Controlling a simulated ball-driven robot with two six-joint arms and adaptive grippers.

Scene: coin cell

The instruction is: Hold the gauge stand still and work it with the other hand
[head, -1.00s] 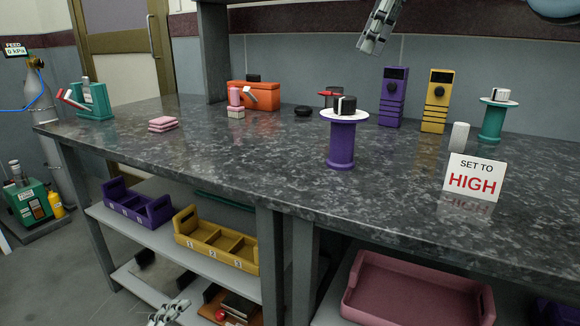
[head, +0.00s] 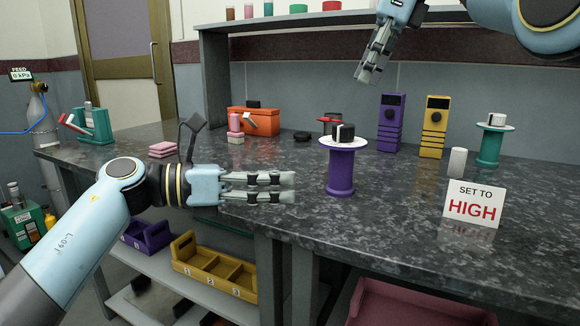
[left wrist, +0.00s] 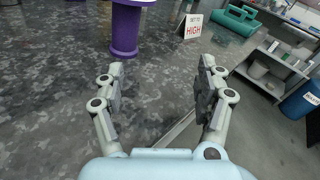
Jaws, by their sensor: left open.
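The purple gauge stand (head: 340,172) stands upright on the counter. It has a white disc top with a black knob (head: 343,132) that carries a pale mark. My left gripper (head: 293,186) is open and empty just left of the stand's column, pointing at it without touching. In the left wrist view the stand's column and foot (left wrist: 124,35) show beyond my left gripper's open fingers (left wrist: 162,68); its top is cut off. My right gripper (head: 368,79) hangs high above and behind the stand, apart from everything; its jaw opening is unclear. A sign (head: 474,204) reads "SET TO HIGH".
A teal stand (head: 490,148) with a similar top and a small white cylinder (head: 457,162) stand to the right. Purple (head: 390,125) and yellow (head: 433,128) boxes with dials stand behind. An orange box (head: 250,121) is at the back left.

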